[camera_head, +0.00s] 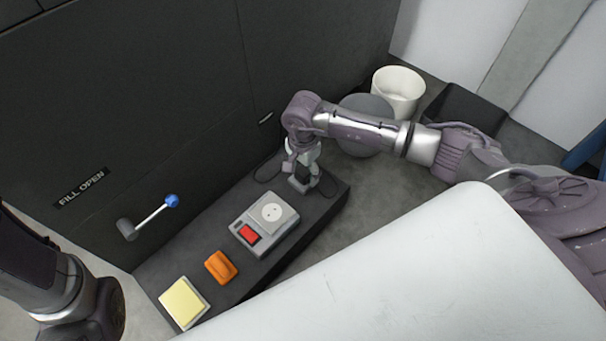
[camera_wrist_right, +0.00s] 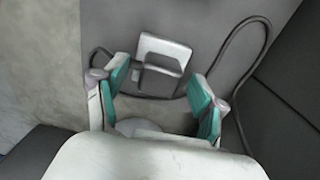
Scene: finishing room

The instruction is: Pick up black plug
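In the right wrist view a dark plug (camera_wrist_right: 158,80) lies against a small pale grey block (camera_wrist_right: 163,49) on a grey surface. A black cable (camera_wrist_right: 262,35) loops around them. My right gripper (camera_wrist_right: 158,92) is open, with its teal pads on either side of the plug and clear gaps to both. In the head view the right gripper (camera_head: 302,162) points down over the far end of the dark ledge, just above the pale block (camera_head: 300,185); the plug itself is hard to make out there. My left arm enters at lower left; its gripper does not show.
The dark ledge (camera_head: 315,232) also bears a grey socket box (camera_head: 284,236) with a red switch, an orange object (camera_head: 221,267) and a yellow-topped block (camera_head: 183,302). A blue-knobbed lever (camera_head: 172,201) juts from the dark cabinet. A white bucket (camera_head: 398,90) stands behind my right arm.

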